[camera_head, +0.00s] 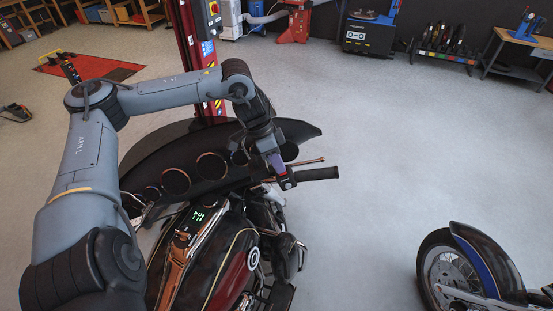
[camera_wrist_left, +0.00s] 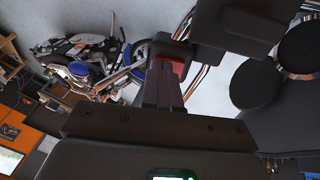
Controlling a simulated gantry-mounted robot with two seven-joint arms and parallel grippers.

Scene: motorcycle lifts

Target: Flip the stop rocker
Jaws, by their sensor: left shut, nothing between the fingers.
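The stop rocker (camera_wrist_left: 176,66) shows as a small red patch at my left fingertips in the wrist view, mostly hidden behind them. It sits on the dark switch housing (camera_wrist_left: 172,50), which also shows in the head view (camera_head: 287,182) at the inner end of the right handlebar grip (camera_head: 317,174). My left gripper (camera_head: 276,163) is shut with nothing between its fingers. Its fingertips (camera_wrist_left: 168,78) point at the rocker and are at or very close to it; I cannot tell whether they touch. Which way the rocker is tipped is hidden. My right gripper is out of view.
The motorcycle's dark fairing (camera_head: 150,150) with round gauges lies under my left arm. A brake lever (camera_head: 308,162) runs beside the grip. A red lift column (camera_head: 190,50) stands behind the fairing. Another motorcycle (camera_head: 470,268) is at lower right. The grey floor between is clear.

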